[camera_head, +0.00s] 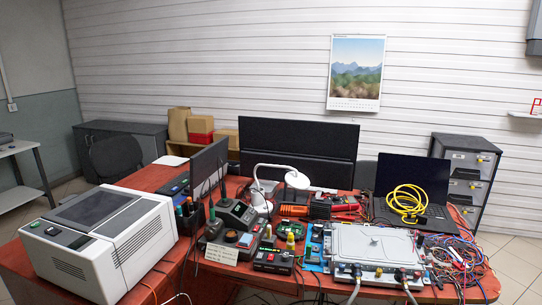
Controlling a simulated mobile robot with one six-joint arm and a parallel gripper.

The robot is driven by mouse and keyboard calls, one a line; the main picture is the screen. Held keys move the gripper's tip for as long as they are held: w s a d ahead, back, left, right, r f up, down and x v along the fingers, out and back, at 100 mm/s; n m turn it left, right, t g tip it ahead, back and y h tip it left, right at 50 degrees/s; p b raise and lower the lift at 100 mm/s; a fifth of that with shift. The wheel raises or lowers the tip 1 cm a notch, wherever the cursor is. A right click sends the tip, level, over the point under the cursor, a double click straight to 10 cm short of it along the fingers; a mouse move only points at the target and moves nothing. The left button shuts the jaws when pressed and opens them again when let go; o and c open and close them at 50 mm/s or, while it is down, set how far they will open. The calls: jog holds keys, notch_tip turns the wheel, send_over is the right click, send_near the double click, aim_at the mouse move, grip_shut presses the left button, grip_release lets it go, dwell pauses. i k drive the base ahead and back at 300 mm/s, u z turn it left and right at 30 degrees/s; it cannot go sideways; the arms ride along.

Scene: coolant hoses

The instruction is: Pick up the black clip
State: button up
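I cannot make out a black clip for certain in the head view; small dark parts are too small to tell apart. A silver-grey box (372,243) lies at the front right of the red table. Two light hoses or cables meet its front edge, a left one (355,288) and a right one (408,290), with dark pieces around their ends. My gripper is not in view.
The red table (158,180) is crowded. A white printer-like machine (105,240) stands at the left, with a white lamp (296,179), soldering gear (237,212) and a control box (273,260) mid-table. A laptop (430,178) bears a coiled yellow cable (407,198). Tangled wires (462,262) lie at right.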

aim_at(421, 238)
jog(key=k, duration=1.35)
jog(key=z, duration=0.6)
jog(key=i, duration=1.7)
jog(key=z, duration=0.2)
